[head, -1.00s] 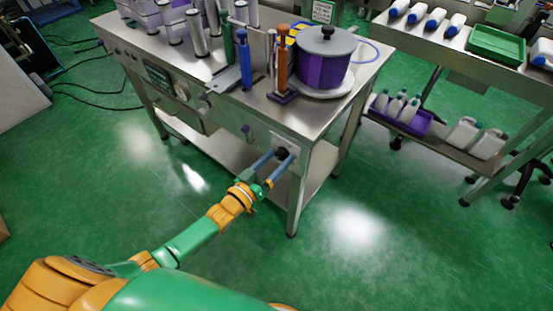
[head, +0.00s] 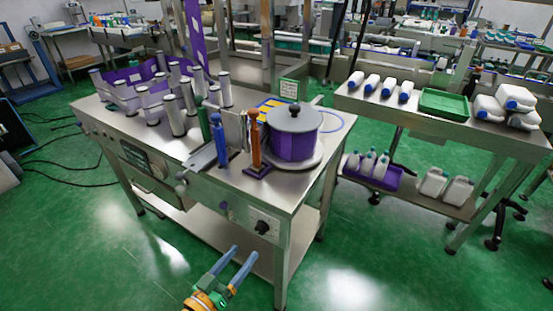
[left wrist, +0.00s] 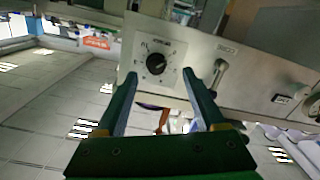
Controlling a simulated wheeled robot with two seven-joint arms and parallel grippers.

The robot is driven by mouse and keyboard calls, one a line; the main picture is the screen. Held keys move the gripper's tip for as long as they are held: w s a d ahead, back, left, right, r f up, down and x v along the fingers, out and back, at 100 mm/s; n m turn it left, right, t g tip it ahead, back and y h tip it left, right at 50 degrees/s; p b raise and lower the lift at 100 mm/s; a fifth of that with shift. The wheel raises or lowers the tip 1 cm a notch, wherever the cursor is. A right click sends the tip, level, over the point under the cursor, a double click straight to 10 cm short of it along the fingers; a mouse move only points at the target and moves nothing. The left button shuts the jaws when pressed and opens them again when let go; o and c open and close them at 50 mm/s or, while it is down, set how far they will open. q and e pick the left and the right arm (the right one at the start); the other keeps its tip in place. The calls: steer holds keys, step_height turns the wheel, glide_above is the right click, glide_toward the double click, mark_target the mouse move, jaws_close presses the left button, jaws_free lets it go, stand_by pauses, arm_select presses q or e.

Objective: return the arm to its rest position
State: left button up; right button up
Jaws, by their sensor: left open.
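My left gripper (head: 240,268) is at the bottom of the head view, low in front of the sleeve applicator (head: 208,196). Its two blue fingers are spread apart with nothing between them. In the left wrist view the open fingers (left wrist: 165,95) point toward the machine's black rotary knob (left wrist: 156,63) on a pale dial plate. The knob shows beyond the fingertips, and a gap shows between fingers and knob in the head view (head: 262,227). My right gripper is in neither view.
A purple roll (head: 292,145) under a grey disc sits on the machine's right end. Metal rollers (head: 173,115) stand to its left. A side table (head: 445,125) holds white bottles and a green tray (head: 444,103). The green floor (head: 370,255) in front is clear.

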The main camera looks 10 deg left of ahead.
arm_select(q)
steer(key=s+a+f+g+y+p, duration=0.35)
steer(key=s+f+g, duration=0.2)
steer(key=f, duration=0.45)
steer(key=s+f+m+g+p, duration=0.1)
steer(key=s+f+g, duration=0.2)
steer(key=s, duration=0.6)
steer(key=s+f+g+y+p, duration=0.1)
steer(key=s+f+g, duration=0.2)
steer(key=s, duration=0.6)
steer(key=s+d+f+m+g+y+p, duration=0.1)
steer(key=s+f+g, duration=0.3)
steer(key=s, duration=0.4)
steer(key=shift+s+f+m+p, duration=0.3)
steer(key=shift+s+f+p, duration=0.1)
steer(key=shift+f+p, duration=0.25)
steer(key=shift+d, duration=0.1)
